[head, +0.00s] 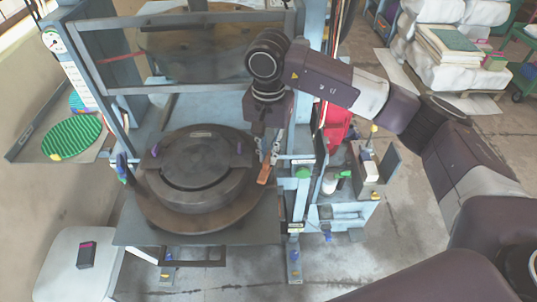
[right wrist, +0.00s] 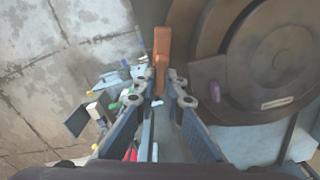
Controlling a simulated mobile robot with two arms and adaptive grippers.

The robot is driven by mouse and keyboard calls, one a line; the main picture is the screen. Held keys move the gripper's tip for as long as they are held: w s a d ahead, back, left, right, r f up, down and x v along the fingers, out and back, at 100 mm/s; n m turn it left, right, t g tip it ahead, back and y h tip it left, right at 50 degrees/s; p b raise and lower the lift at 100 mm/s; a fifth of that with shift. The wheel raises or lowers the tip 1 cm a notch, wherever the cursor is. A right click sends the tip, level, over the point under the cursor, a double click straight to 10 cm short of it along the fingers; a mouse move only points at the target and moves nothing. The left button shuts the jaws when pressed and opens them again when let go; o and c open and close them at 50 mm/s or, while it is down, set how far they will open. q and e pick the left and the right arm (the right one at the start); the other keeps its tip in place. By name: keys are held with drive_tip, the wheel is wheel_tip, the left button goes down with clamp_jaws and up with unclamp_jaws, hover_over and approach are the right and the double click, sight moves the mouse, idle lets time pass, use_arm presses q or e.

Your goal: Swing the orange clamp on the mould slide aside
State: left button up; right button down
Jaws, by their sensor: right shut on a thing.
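The orange clamp (head: 264,174) is at the right edge of the mould slide, a round dark mould (head: 196,170) on a wide round plate (head: 190,214). My right gripper (head: 269,147) reaches down onto the clamp from above and is shut on it. In the right wrist view the clamp (right wrist: 162,48) stands out past the fingertips of my right gripper (right wrist: 163,80), beside the mould's rim (right wrist: 240,95). The part of the clamp between the fingers is partly hidden. My left gripper does not show.
The press's blue frame post (head: 301,190) stands close right of the clamp. A small valve unit (head: 370,170) is farther right. A green round plate (head: 72,137) lies on a side shelf at left. A white table (head: 75,258) holds a dark box (head: 87,255).

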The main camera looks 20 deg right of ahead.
drive_tip(key=c, duration=2)
unclamp_jaws()
wheel_tip(320, 180, up, 12)
drive_tip(key=shift+r, duration=0.1)
